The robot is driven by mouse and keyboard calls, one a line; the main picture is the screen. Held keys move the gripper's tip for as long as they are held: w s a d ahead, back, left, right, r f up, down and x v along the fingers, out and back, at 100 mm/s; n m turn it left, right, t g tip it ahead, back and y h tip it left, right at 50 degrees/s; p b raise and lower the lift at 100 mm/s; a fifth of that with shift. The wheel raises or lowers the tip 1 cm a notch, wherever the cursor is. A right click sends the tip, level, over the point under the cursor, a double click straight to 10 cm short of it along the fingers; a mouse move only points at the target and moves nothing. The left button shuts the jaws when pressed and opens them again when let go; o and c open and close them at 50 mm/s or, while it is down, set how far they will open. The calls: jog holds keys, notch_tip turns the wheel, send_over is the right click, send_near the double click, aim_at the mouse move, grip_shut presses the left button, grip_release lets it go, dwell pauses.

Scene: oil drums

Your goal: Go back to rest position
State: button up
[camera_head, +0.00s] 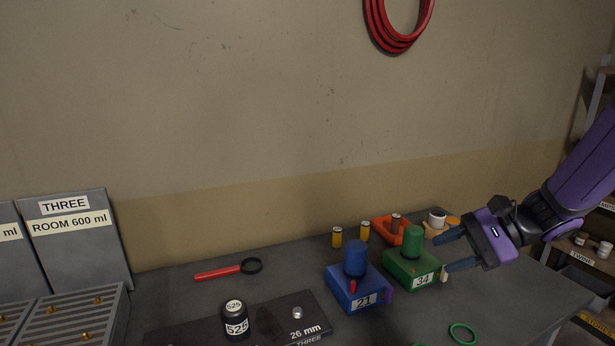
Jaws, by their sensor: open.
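My purple arm comes in from the right edge. My gripper (449,251) is open, its dark fingers pointing left, with nothing seen between them. It is just right of a green block labelled 34 (400,271) with a green cylinder (413,241) on top. I cannot tell whether a finger touches the block. A blue block labelled 21 (343,289) with a blue cylinder (356,257) stands left of it.
A black drum labelled 525 (235,322) stands on a dark plate marked 26 mm (308,311). An orange tray (386,232), small yellow cans (337,237), a red-handled magnifier (217,272) and a green ring (462,334) lie around. Shelves (604,215) stand at the right.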

jog(key=s+d+r+n+t+h, duration=0.2)
jog(key=s+r+n+h, duration=0.3)
jog(key=s, duration=0.3)
jog(key=s+d+r+n+t+h, duration=0.2)
jog(key=s+d+r+n+h, duration=0.1)
jog(key=s+r+n+h, duration=0.3)
jog(key=shift+s+r+h, duration=0.45)
jog(key=shift+s+h, duration=0.35)
jog(key=shift+s, duration=0.55)
